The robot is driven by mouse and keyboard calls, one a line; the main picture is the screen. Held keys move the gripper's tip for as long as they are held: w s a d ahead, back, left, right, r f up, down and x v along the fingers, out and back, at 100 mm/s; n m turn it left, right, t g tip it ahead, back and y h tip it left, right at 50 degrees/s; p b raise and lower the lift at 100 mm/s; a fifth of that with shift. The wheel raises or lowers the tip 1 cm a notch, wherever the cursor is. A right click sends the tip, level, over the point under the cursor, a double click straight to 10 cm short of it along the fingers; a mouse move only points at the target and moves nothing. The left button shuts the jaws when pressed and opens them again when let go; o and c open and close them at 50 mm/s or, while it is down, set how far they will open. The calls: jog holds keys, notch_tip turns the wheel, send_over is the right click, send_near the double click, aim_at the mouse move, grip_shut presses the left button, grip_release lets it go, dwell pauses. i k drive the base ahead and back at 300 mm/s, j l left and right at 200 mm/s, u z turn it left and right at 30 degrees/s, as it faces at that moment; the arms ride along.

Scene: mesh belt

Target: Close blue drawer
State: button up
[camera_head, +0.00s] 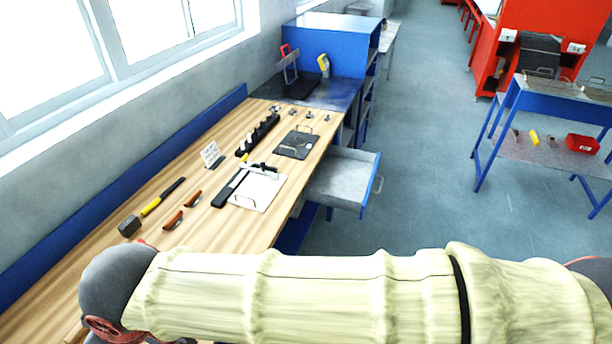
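The blue drawer (345,177) juts out from under the right side of the wooden workbench (170,262). It is pulled open, with a grey inside that looks empty and a blue front panel (371,184). A blue handle (378,184) sits on the outer face of that front. My arm, in a pale yellow cover, crosses the bottom of the view, nearer than the drawer and apart from it. The end of my arm is at the lower left, over the near part of the bench. My gripper's fingers are not visible.
The bench holds a hammer (163,197), a clipboard (257,190), a dark plate (297,143) and small tools. A blue cabinet (335,45) stands beyond. A blue-legged table (550,150) and a red cabinet (560,25) are at right. The floor right of the drawer is clear.

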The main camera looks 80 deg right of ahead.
aim_at(343, 178)
jog(key=z, duration=0.4)
jog(key=k+l+z, duration=0.1)
jog(key=z, duration=0.35)
jog(key=l+z, duration=0.1)
jog(key=z, duration=0.3)
jog(key=k+l+z, duration=0.1)
jog(key=z, duration=0.35)
jog(key=l+z, duration=0.35)
jog(key=l, duration=0.35)
jog(key=l+z, duration=0.35)
jog(key=l, duration=0.35)
jog(key=i+l, duration=0.1)
jog(key=l, duration=0.3)
jog(key=i+j+z, duration=0.4)
jog(key=i+l, duration=0.05)
